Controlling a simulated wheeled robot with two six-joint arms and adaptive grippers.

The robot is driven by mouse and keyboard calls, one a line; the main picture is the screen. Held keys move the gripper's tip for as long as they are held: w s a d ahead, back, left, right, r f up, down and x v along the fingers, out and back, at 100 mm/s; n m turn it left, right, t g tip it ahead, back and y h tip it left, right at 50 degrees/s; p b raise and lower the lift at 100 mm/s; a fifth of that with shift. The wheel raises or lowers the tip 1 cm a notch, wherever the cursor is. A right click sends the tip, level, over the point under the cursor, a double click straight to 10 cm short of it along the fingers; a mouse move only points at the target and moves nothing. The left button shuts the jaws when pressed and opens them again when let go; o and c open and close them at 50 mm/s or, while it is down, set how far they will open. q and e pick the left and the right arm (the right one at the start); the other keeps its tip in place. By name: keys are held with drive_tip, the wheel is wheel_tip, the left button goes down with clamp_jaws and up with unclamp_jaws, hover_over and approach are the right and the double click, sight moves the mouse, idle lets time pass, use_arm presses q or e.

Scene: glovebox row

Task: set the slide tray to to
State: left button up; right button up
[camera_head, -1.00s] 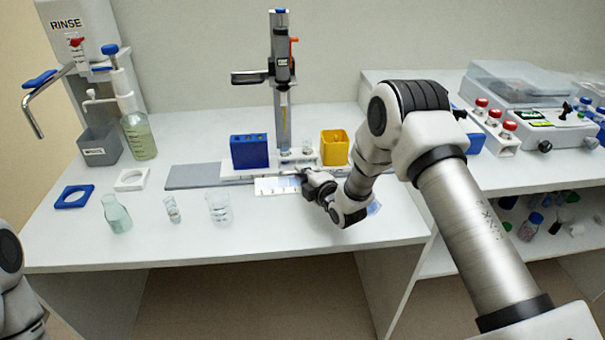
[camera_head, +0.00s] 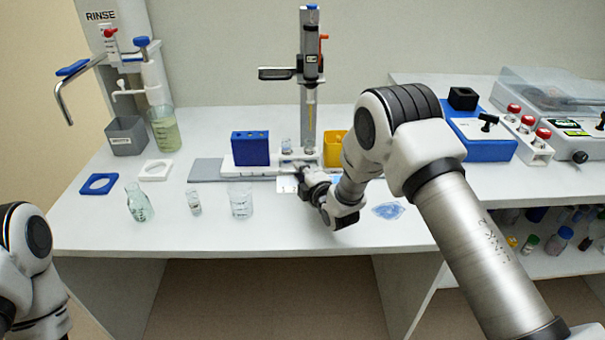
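The white slide tray (camera_head: 237,171) sits on a grey rail base (camera_head: 205,171) at the back of the bench. It carries a blue block (camera_head: 250,149), small clear vials (camera_head: 287,146) and a yellow box (camera_head: 334,146). The column of an upright stand (camera_head: 308,100) rises behind the tray. My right gripper (camera_head: 300,175) is low at the tray's front edge, right of the blue block. Its fingertips are small and dark, so whether they grip the tray is unclear. My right arm hides part of the yellow box and the tray's right end. My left gripper is outside the view.
A pale marked strip (camera_head: 286,185) lies before the tray. A flask (camera_head: 139,203), vial (camera_head: 194,203) and beaker (camera_head: 240,202) stand at the front left. A blue patch (camera_head: 388,211) lies right of my gripper. Blue equipment (camera_head: 485,139) stands at right.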

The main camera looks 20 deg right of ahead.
drive_tip(key=v, duration=1.2)
drive_tip(key=shift+f, duration=0.1)
